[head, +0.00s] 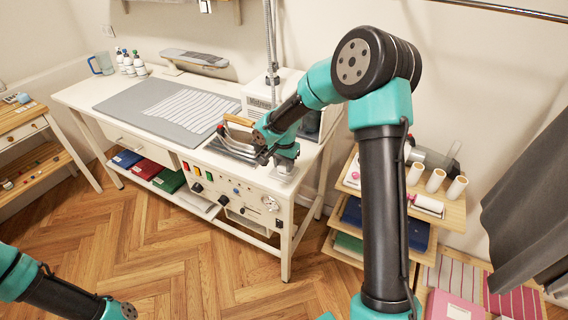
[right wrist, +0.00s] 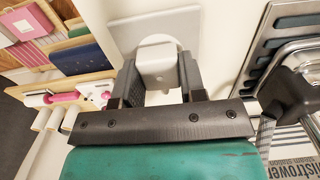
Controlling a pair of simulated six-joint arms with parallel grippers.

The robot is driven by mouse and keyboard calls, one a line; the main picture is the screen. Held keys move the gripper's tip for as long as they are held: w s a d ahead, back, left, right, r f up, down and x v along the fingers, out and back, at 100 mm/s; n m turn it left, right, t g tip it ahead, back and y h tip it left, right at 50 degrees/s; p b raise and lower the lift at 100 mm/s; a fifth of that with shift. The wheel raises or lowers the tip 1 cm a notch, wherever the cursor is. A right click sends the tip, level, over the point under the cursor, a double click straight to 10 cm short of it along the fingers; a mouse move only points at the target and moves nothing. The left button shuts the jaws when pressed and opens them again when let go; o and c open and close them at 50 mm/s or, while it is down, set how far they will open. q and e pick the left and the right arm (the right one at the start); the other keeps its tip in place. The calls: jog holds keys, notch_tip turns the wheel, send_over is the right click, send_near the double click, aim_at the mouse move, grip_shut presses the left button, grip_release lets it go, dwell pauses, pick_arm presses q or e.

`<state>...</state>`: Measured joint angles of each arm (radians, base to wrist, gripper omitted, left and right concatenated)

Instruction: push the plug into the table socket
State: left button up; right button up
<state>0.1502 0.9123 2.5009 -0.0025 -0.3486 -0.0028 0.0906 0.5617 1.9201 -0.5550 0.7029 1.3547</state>
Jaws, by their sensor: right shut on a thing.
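My right gripper (right wrist: 155,88) is shut on the white plug (right wrist: 157,62), with one dark finger on each side of it. The plug is over a round, pale socket face on a square plate (right wrist: 125,32) in the table top. I cannot tell how deep the plug sits, because its far end is hidden. In the head view, my right gripper (head: 286,158) is low over the table's front right corner, and the socket plate (head: 284,174) shows just under it. My left arm comes in at the bottom left, but its gripper is out of the picture.
An iron with a wooden handle (head: 238,121) rests on a metal rack left of the gripper. A white steam station (head: 262,92) stands behind. A grey ironing mat (head: 125,104) covers the left of the table. A shelf with thread spools (head: 434,181) stands to the right.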

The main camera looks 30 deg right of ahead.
jog(key=shift+f, duration=0.4)
jog(key=o, duration=1)
jog(key=shift+c, duration=0.2)
notch_tip(320, 180, up, 17)
jog(key=shift+r, duration=0.2)
dwell(0.3)
